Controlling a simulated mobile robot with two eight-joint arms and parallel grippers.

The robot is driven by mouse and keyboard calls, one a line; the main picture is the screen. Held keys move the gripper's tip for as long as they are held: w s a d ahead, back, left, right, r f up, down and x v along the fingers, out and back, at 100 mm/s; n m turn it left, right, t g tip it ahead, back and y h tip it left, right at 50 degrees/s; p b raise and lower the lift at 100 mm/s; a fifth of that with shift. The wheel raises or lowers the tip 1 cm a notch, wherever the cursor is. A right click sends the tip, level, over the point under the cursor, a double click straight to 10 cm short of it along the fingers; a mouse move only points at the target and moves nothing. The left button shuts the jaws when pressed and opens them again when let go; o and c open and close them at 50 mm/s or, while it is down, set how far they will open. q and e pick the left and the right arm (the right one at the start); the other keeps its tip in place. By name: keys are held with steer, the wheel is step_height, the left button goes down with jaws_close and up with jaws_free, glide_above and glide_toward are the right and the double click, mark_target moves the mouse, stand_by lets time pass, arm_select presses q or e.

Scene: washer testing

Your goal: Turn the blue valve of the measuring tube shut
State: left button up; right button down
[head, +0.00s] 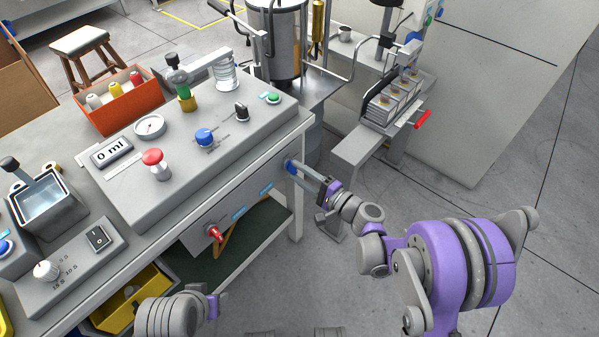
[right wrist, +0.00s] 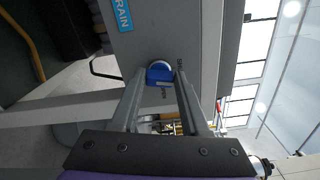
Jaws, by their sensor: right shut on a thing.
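The blue valve (head: 289,166) is a small knob on the front panel of the grey bench unit, near its right corner. In the right wrist view the blue valve (right wrist: 159,73) sits between the fingertips of my right gripper (right wrist: 158,80), with small, partly hidden lettering beside it. My right gripper (head: 302,172) reaches it from the right and is shut on it. My left gripper (head: 213,304) is low in the head view; its fingers cannot be made out.
A red valve (head: 215,233) is on the same panel, left of the blue one. A display (head: 111,152) reads 0 ml. A blue DRAIN label (right wrist: 122,14) is near the valve. A side stand (head: 360,150) is right of the bench; open floor (head: 440,195) lies beyond.

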steer(key=shift+n, duration=1.2)
steer(key=shift+c, duration=1.9)
jaws_free()
steer(key=shift+s, duration=0.1)
steer(key=v, duration=1)
steer(key=shift+s+d+p, duration=0.25)
steer(key=shift+p, duration=0.2)
steer(key=shift+n, duration=0.3)
